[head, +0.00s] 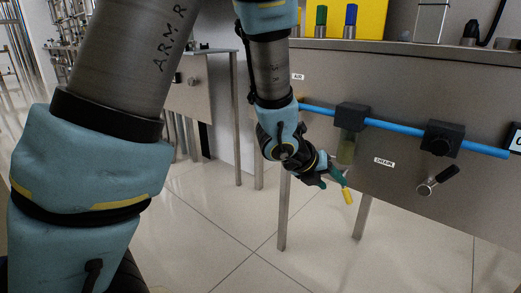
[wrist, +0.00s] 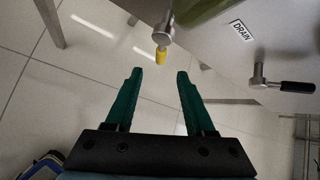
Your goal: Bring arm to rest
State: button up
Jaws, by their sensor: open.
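My gripper (head: 335,175) hangs in front of the steel separator panel, below the blue pipe. In the wrist view its two green fingers (wrist: 158,85) are spread apart with nothing between them. A small yellow-tipped piece (head: 347,196) is close by the fingertips in the head view. In the wrist view this yellow tip (wrist: 161,56) hangs from a metal fitting, just ahead of the gap between the fingers; I cannot tell whether it touches them. My arm comes down from the top of the head view, bent at the joints.
The steel panel (head: 400,90) carries a blue pipe (head: 400,127) with black blocks, a DRAIN label (head: 384,162) and a black-handled valve (head: 437,181). It also shows in the wrist view (wrist: 285,86). Steel legs (head: 283,212) stand below. The tiled floor (head: 215,225) is open.

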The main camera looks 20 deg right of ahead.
jog(key=w+a+n+t+y, duration=0.1)
jog(key=w+a+n+y, duration=0.1)
jog(key=w+a+n, duration=0.35)
jog(key=w+a+n+t+y, duration=0.1)
jog(key=w+a+n+y, duration=0.1)
jog(key=a+n, duration=0.55)
jog(key=w+a+n+t+y, duration=0.1)
jog(key=w+a+n+y, duration=0.1)
jog(key=w+a+n, duration=0.35)
jog(key=s+a+r+n+g+y+p, duration=0.15)
jog(key=s+a+n, duration=0.35)
jog(key=a+n, duration=0.65)
jog(key=s+a+r+n+g+y, duration=0.15)
jog(key=s+a+n, duration=0.35)
jog(key=a+n, duration=0.6)
jog(key=w+p+v, duration=0.2)
jog(key=p+v, duration=1)
jog(key=w+d+r+p+v, duration=0.1)
jog(key=w+p+v, duration=0.2)
jog(key=p+v, duration=0.9)
jog(key=w+p+v, duration=0.2)
jog(key=p+v, duration=1)
jog(key=p, duration=0.1)
jog(key=shift+w+d+r+n+g, duration=0.15)
jog(key=shift+w+r+n+g, duration=0.2)
jog(key=shift+w+g, duration=0.1)
